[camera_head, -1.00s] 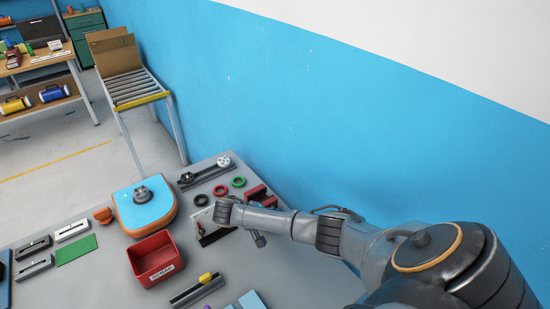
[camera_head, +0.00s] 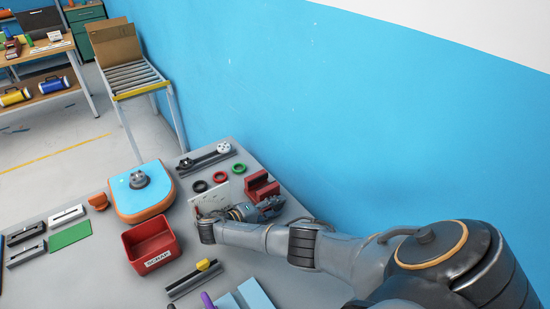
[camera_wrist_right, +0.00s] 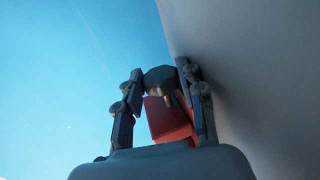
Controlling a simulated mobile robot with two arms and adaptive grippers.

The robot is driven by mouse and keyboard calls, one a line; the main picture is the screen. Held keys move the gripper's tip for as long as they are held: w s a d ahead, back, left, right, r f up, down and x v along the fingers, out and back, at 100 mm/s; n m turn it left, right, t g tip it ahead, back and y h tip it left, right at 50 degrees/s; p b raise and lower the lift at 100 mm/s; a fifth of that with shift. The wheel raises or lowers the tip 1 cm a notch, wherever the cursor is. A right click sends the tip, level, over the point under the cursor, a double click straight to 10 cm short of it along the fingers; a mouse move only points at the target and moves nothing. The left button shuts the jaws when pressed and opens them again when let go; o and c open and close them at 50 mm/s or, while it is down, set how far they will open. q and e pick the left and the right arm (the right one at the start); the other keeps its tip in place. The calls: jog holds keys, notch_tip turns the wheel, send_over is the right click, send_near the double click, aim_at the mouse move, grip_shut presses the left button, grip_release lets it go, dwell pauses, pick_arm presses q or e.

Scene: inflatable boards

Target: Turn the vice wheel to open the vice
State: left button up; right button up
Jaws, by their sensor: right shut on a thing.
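The red vice (camera_head: 260,187) stands on the grey bench near the wall edge, in the upper right of the bench in the head view. My right gripper (camera_head: 270,207) is at its near side. In the right wrist view, my right gripper (camera_wrist_right: 160,82) is shut on a dark grey rounded part, which looks like the vice wheel (camera_wrist_right: 158,76). The red vice body (camera_wrist_right: 168,120) shows between the fingers. In the head view the wheel is hidden by the gripper. How far the jaws are apart cannot be told. My left gripper is not in view.
Left of the vice are a white plate (camera_head: 208,198), black, red and green rings (camera_head: 239,168), and a blue-topped orange unit (camera_head: 140,195). A red scrap bin (camera_head: 152,244) stands in front. The blue wall (camera_head: 350,120) rises close behind the bench.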

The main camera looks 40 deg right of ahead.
jog(key=shift+s, duration=0.1)
jog(key=o, duration=1.1)
jog(key=shift+o, duration=0.2)
jog(key=shift+a+f, duration=0.1)
jog(key=shift+a, duration=0.2)
jog(key=v, duration=0.7)
jog(key=shift+a+r, duration=0.1)
jog(key=shift+r, duration=0.2)
